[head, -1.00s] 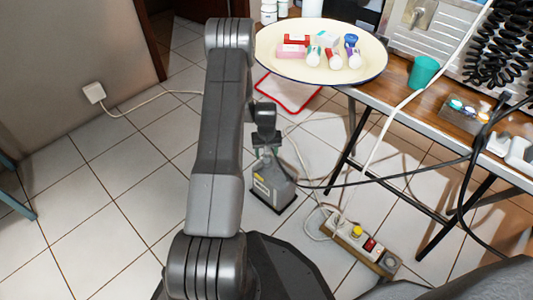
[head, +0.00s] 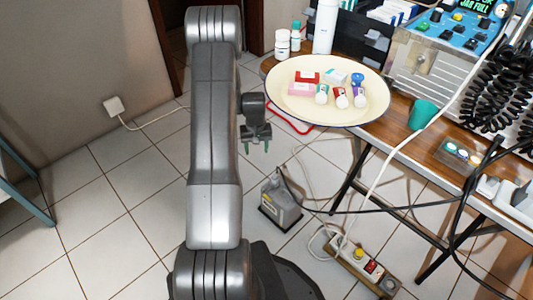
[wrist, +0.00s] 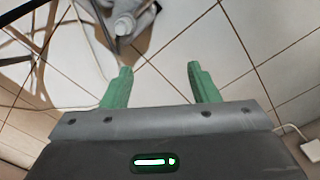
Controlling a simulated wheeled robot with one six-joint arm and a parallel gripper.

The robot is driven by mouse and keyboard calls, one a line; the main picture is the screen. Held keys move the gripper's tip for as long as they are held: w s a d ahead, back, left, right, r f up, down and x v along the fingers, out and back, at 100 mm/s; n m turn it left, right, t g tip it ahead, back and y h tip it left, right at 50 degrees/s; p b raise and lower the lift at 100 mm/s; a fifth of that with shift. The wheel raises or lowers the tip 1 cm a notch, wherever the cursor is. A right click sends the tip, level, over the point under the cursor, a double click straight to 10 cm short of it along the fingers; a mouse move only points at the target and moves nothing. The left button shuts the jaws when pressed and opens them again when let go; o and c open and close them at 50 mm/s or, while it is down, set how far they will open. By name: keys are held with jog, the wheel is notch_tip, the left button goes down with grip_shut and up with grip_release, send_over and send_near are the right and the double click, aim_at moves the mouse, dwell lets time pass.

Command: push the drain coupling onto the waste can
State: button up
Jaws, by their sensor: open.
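I cannot pick out the drain coupling or the waste can with certainty in either view. My gripper (head: 255,147) hangs above the tiled floor, left of the table. Its two green fingers are apart with nothing between them, as the wrist view also shows (wrist: 159,69). A pale grey rounded object (wrist: 125,18) is cut off by the top edge of the wrist view, beyond the left finger. I cannot tell what it is.
A grey box (head: 281,202) with a cable stands on the floor. A power strip (head: 345,252) lies nearer. A cream tray (head: 288,112) of small items and a green cup (head: 422,115) are on the table (head: 400,143). Cables hang at right. The left floor is mostly clear.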

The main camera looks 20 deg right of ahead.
jog(key=w+a+r+n+p, duration=0.1)
jog(key=w+a+r+p, duration=0.1)
jog(key=a+r, duration=0.6)
jog(key=shift+w+a+r+p, duration=0.2)
jog(key=shift+a+r+p, duration=0.1)
jog(key=shift+r+p, duration=0.5)
jog(key=s+d+f+b, duration=0.2)
jog(key=d+f+b, duration=0.1)
jog(key=d+f, duration=0.3)
jog(key=s+d+f+m+b, duration=0.1)
jog(key=s+d+f+b, duration=0.2)
jog(key=d+f, duration=0.4)
jog(key=shift+d+f+m, duration=0.25)
jog(key=shift+f+m, duration=0.05)
jog(key=shift+f, duration=1.1)
